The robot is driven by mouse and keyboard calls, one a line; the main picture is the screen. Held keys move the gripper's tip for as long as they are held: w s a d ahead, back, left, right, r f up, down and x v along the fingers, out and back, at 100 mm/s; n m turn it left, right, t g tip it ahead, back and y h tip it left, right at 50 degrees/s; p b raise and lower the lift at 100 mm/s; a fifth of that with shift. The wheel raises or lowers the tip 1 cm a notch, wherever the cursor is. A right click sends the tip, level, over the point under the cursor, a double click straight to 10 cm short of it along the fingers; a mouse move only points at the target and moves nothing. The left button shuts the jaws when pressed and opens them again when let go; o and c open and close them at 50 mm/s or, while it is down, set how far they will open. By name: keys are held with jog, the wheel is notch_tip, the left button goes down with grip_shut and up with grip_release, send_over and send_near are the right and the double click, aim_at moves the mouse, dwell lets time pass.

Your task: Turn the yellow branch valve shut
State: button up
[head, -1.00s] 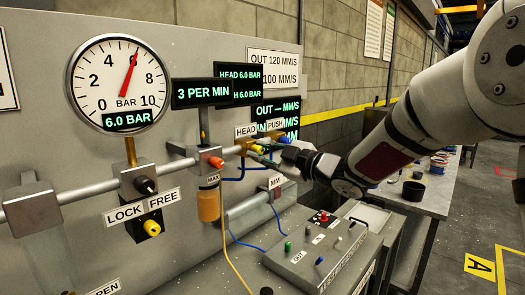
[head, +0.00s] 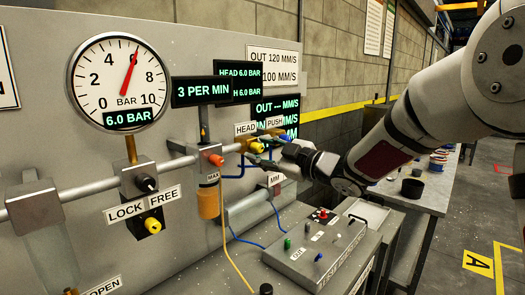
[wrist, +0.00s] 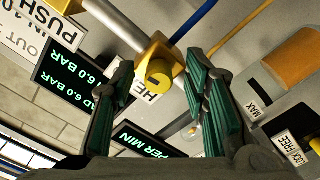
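A yellow valve with a round slotted knob (wrist: 158,72) sits between the fingers of my gripper (wrist: 160,68) in the wrist view. A partly hidden label starting "HE" is beside it. My gripper is open, a finger on each side of the knob, with visible gaps. In the head view the gripper (head: 262,161) is at the pipe by the HEAD label, just below a yellow valve (head: 256,147). Whether the fingers touch the valve body cannot be told.
An orange-red knob (head: 216,160) is left of the valve on the same pipe. A pressure gauge (head: 118,85) reads 6.0 bar. Display panels (head: 201,92) hang above. A control box (head: 318,250) stands on the bench below. Blue hoses (head: 233,174) run near the gripper.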

jog(key=v, duration=1.2)
jog(key=d+r+m+t+h, duration=0.3)
jog(key=d+m+t+h, duration=0.1)
jog(key=d+m+h, duration=0.4)
jog(key=s+d+f+m+g+h, duration=0.2)
jog(key=s+d+m+h, duration=0.3)
jog(key=s+d+h, duration=0.25)
jog(key=s+f+m+g, duration=0.3)
jog(key=s+f+g, duration=0.1)
jog(key=s, duration=0.8)
jog(key=s+f+m+g+y, duration=0.1)
jog(key=s+f+m+g, duration=0.2)
jog(key=s, duration=0.9)
notch_tip(320, 180, down, 2)
jog(key=shift+s+a+f+g, duration=0.1)
jog(key=shift+s+a+g, duration=0.15)
jog(key=shift+s+g, duration=0.15)
